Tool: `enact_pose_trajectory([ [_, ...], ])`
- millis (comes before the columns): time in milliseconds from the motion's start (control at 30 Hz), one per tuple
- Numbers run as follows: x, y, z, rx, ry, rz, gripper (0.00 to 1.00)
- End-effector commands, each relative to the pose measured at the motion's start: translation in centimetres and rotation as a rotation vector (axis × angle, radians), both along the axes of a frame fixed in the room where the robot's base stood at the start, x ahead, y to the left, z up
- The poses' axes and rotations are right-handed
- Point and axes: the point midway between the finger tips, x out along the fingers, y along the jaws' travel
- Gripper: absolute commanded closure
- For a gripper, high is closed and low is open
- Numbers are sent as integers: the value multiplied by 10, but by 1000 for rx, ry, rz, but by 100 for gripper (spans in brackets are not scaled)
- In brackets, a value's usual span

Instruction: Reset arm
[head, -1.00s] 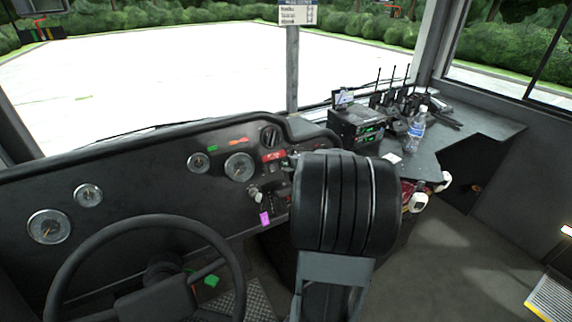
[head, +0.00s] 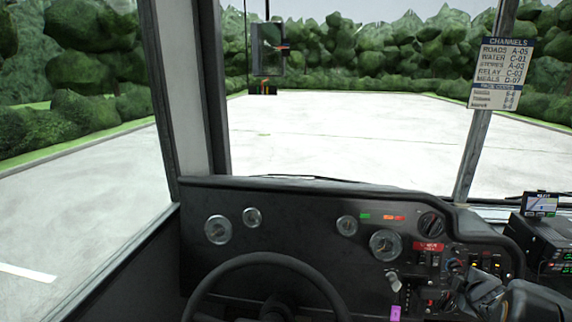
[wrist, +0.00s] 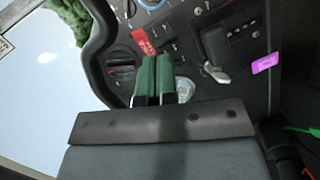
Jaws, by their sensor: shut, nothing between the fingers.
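My gripper (wrist: 155,62) shows in the wrist view with its two green fingers side by side, shut and empty. The fingers point at the dashboard (head: 300,215) switch panel, close to a red label (wrist: 144,40) and a round dial. I cannot tell whether the fingertips touch the panel. In the head view part of my arm shows at the lower right edge, in front of the right end of the dashboard. My fingers cannot be made out clearly there.
The steering wheel (head: 265,260) stands at the bottom of the head view. A lever knob (wrist: 215,48) and a pink tag (wrist: 264,63) are right of my fingers in the wrist view. A channels sign (head: 503,72) hangs on the window post. Radio gear (head: 542,240) sits at right.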

Motion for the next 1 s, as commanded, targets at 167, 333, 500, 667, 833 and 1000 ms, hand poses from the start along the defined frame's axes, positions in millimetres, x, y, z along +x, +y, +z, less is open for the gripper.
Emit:
enact_pose_trajectory([
  [167, -47, 15, -2, 326, 51, -535, 100],
  [333, -74, 119, 23, 685, 142, -873, 100],
  [500, -94, 226, 56, 918, 291, -934, 100],
  [667, -102, 289, 89, 988, 357, -793, 100],
  [833, -102, 314, 109, 976, 359, -673, 100],
  [1000, -101, 322, 111, 969, 367, -641, 100],
])
